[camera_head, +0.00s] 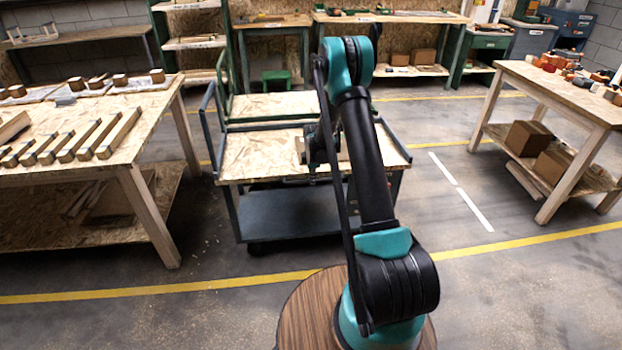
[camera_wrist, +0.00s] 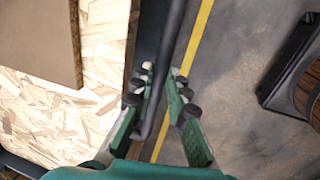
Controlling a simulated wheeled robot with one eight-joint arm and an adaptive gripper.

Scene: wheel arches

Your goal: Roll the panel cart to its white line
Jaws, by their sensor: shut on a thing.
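The panel cart (camera_head: 290,212) stands left of centre in the head view, with a chipboard top and a dark grey lower shelf. My arm hides part of its right side. In the wrist view its dark handle bar (camera_wrist: 173,40) runs between the green fingers of my gripper (camera_wrist: 160,80), which is shut on it. The cart's chipboard top (camera_wrist: 104,40) lies left of the bar, with a brown panel (camera_wrist: 40,40) on it. In the head view my gripper (camera_head: 312,148) is partly hidden by my arm. The white line (camera_head: 474,208) lies on the floor right of the cart, apart from it.
A workbench (camera_head: 125,165) with wooden pieces stands close on the cart's left. Another bench (camera_head: 560,95) with boxes below stands right of the white line. A second cart-like frame (camera_head: 275,104) is just behind. Yellow floor lines (camera_head: 180,287) cross in front; floor between cart and white line is clear.

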